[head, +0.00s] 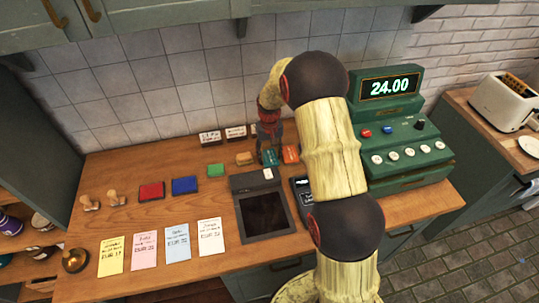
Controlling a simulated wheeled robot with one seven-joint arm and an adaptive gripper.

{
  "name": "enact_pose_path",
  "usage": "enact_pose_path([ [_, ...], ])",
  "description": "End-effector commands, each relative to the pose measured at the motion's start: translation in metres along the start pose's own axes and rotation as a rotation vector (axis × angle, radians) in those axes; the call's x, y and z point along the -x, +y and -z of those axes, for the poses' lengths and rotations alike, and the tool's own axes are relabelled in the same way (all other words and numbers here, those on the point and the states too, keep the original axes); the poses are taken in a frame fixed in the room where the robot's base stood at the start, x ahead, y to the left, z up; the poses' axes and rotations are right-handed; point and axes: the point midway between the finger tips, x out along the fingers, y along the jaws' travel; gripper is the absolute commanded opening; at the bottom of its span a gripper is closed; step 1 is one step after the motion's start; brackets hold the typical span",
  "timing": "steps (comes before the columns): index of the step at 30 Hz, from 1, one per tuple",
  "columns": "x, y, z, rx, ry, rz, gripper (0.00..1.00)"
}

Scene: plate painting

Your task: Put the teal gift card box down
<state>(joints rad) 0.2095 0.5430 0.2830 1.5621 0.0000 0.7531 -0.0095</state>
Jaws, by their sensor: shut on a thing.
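The teal gift card box (270,157) is a small block near the back of the wooden counter, below my gripper (269,152). My gripper points down and is shut on the teal box. The box is at or just above the counter top; I cannot tell whether it touches. An orange box (290,154) is close on its right and a tan box (245,158) on its left. My arm covers part of the counter to the right.
A green cash register (400,140) reading 24.00 stands at the right. A dark tablet (264,212) lies in front of the boxes. A green block (216,170), a blue pad (185,185) and a red pad (152,190) lie to the left. Small white signs (210,137) stand at the back.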

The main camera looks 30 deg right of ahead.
Motion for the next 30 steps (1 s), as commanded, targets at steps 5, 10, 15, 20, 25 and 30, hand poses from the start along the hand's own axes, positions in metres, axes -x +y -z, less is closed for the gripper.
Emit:
enact_pose_path([
  [5, -0.001, 0.000, 0.000, 0.000, 0.000, 0.000, 0.54],
  [10, 0.000, 0.000, 0.000, 0.000, 0.000, 0.000, 0.54],
  [15, 0.004, 0.000, 0.000, 0.000, 0.000, 0.000, 0.54],
  [20, 0.025, 0.000, 0.001, 0.000, 0.003, 0.000, 0.54],
  [25, 0.061, 0.000, 0.001, 0.000, 0.004, 0.000, 0.54],
  [30, 0.094, 0.000, 0.001, 0.000, 0.003, 0.000, 0.54],
])
